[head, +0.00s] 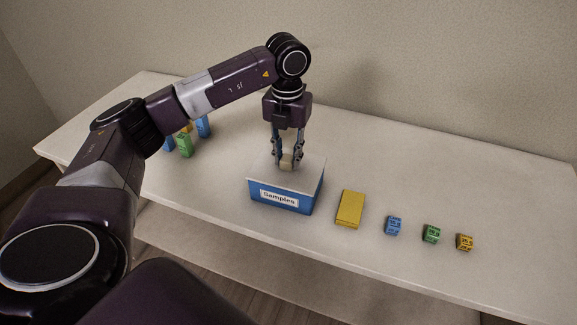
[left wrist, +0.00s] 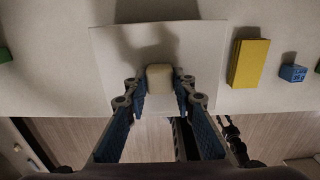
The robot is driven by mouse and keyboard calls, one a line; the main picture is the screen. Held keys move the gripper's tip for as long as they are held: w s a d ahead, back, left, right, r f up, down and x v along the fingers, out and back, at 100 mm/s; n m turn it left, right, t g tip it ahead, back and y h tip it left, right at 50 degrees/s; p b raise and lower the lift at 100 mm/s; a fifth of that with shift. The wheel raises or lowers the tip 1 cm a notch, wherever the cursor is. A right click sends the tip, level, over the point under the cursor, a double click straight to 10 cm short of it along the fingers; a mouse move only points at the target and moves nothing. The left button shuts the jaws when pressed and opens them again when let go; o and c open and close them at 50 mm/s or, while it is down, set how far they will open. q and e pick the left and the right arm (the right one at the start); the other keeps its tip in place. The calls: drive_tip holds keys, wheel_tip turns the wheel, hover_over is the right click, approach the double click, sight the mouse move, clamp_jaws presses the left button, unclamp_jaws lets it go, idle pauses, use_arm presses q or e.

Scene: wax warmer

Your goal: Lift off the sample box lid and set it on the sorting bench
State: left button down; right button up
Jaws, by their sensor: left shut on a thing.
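The blue sample box (head: 283,196) with a "Samples" label stands on the white sorting bench (head: 210,232). Its pale lid (head: 309,173) lies on top; whether there is a gap below it I cannot tell. The lid also fills the middle of the left wrist view (left wrist: 205,50). A cream knob (head: 286,162) rises from the lid's centre. My left gripper (head: 287,158) points straight down and is shut on the knob (left wrist: 160,78), one finger on each side. The inside of the box is hidden. My right gripper is out of view.
A yellow block (head: 350,209) lies just right of the box. Farther right are a blue cube (head: 393,225), a green cube (head: 431,234) and a yellow cube (head: 465,242). Several coloured blocks, one green (head: 184,145), stand at left behind my arm. The bench behind the box is bare.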

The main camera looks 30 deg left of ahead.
use_arm(q)
drive_tip(key=shift+r+p, duration=0.3)
drive_tip(key=shift+r, duration=0.15)
idle(0.5)
drive_tip(key=shift+r+p, duration=1.35)
drive_tip(key=shift+r, duration=0.65)
drive_tip(key=shift+f, duration=0.1)
